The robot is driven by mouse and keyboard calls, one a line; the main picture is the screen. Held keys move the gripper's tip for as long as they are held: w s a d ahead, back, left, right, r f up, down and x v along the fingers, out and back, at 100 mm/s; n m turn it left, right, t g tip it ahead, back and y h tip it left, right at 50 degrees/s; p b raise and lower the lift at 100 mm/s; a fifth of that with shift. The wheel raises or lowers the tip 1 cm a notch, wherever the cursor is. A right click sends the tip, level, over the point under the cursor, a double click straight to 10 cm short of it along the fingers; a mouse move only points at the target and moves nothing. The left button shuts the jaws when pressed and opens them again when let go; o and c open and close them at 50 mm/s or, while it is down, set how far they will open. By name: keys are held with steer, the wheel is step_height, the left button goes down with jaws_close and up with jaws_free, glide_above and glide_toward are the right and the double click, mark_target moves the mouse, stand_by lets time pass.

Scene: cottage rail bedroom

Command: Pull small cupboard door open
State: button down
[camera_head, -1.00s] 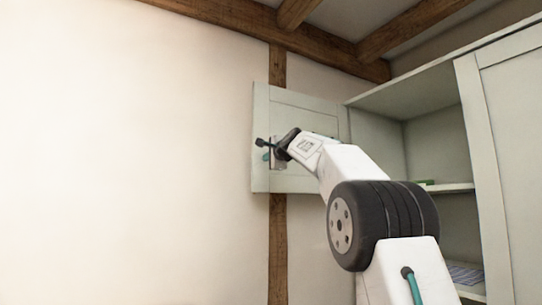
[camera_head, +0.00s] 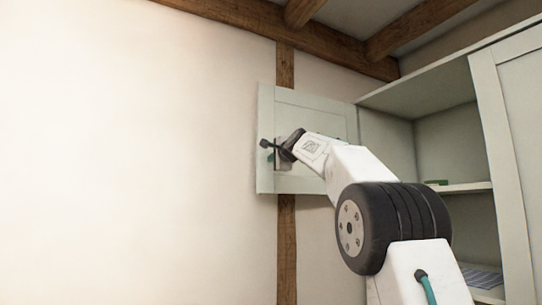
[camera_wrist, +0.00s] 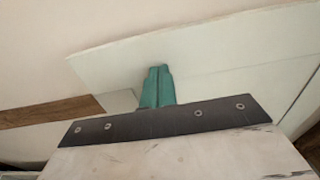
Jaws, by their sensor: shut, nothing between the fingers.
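The small cupboard door (camera_head: 310,102) is a pale grey-green panel at the upper left of the cupboard. It stands swung wide open, out to the left against the wall side. My gripper (camera_head: 276,150) is at the door's outer part, in front of its face. In the wrist view my teal fingers (camera_wrist: 157,86) are together with nothing between them, and the door panel (camera_wrist: 220,45) lies just beyond them. I cannot tell whether they touch the door. No handle can be made out; my gripper and wrist cover part of the panel.
The open cupboard (camera_head: 440,140) shows shelves, with a small green item (camera_head: 436,182) on one. Another pale door (camera_head: 510,130) is at the right. A cream wall (camera_head: 130,150) with a wooden post (camera_head: 286,240) stands at the left, and beams run overhead.

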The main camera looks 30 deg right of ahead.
steer(key=s+a, duration=0.8)
steer(key=s, duration=0.1)
steer(key=s+a+f+n+g+y, duration=0.1)
steer(key=s+a+f+n+g, duration=0.15)
steer(key=f, duration=0.65)
steer(key=s+a+f+n+g+y, duration=0.1)
steer(key=s+a+f+n+g, duration=0.2)
steer(key=f, duration=0.6)
steer(key=s+a+f+n+g+y, duration=0.1)
steer(key=s+a+f+n+g, duration=0.15)
steer(key=s+f+n, duration=0.4)
steer(key=s+a+f+n+g, duration=0.2)
steer(key=s+f+g, duration=0.1)
steer(key=s+f, duration=0.6)
steer(key=s+a+f+n+g, duration=0.2)
steer(key=s+f, duration=0.6)
steer(key=s, duration=0.5)
steer(key=s+a+f+n+g+h, duration=0.1)
steer(key=s+a+f+n+g, duration=0.2)
steer(key=s+f, duration=0.6)
steer(key=s, duration=0.2)
steer(key=shift+s+a+f+g, duration=0.3)
steer(key=shift+g, duration=0.1)
